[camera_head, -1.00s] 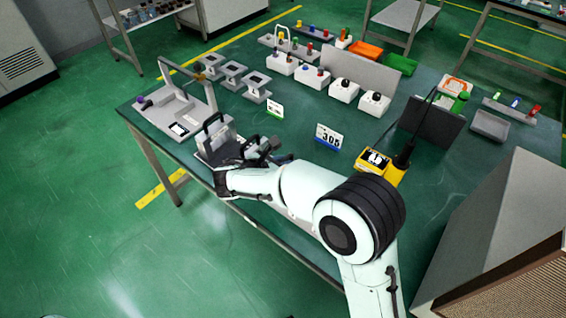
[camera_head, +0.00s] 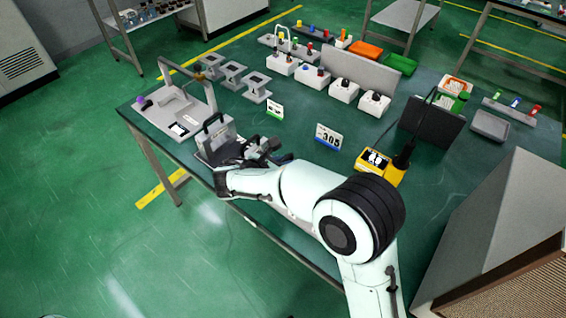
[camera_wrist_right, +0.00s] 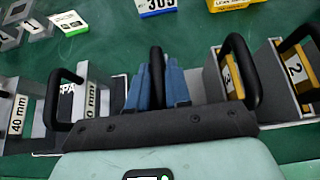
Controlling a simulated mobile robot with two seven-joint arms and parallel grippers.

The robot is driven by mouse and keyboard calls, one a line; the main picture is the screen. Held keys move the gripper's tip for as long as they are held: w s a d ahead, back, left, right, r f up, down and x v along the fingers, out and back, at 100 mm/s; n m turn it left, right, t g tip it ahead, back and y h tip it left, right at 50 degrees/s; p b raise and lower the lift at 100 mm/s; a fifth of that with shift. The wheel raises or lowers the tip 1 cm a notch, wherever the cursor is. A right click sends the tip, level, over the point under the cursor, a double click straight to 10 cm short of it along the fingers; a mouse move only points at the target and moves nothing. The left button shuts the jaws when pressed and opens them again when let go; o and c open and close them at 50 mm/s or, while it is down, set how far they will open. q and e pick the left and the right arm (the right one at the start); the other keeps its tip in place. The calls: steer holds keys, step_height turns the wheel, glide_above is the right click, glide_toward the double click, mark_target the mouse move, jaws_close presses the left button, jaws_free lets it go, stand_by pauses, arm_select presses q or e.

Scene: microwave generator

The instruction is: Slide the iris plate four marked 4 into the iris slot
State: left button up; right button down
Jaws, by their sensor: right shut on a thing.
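My right gripper (camera_wrist_right: 158,88) has its blue fingertips closed on an upright black handle (camera_wrist_right: 156,62). The plate below that handle is hidden by the gripper, and no number on it shows. In the head view my right gripper (camera_head: 262,150) is low over the table's front left part. On its left stands a grey plate (camera_head: 217,134) with a black handle, which shows in the wrist view beside a partly hidden mm label (camera_wrist_right: 90,100). On its right stand a plate marked 3 (camera_wrist_right: 226,76) and a plate marked 2 (camera_wrist_right: 297,68). I cannot make out the iris slot. My left gripper is out of view.
A 305 card (camera_head: 328,137) and a green-and-white card (camera_head: 274,108) stand behind the gripper. A yellow meter (camera_head: 381,168) is to the right. A grey bench unit with a tall frame (camera_head: 180,118) is at the left. The table between the cards is clear.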

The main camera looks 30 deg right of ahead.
steer(key=shift+r+p, duration=1.45)
steer(key=shift+r, duration=0.2)
steer(key=shift+r+p, duration=0.85)
steer(key=shift+r, duration=0.1)
steer(key=shift+r+p, duration=1.45)
steer(key=shift+r, duration=0.4)
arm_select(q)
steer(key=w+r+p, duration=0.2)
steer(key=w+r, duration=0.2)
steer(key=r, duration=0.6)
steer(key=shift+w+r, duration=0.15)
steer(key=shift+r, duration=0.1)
arm_select(e)
steer(key=shift+r, duration=1.4)
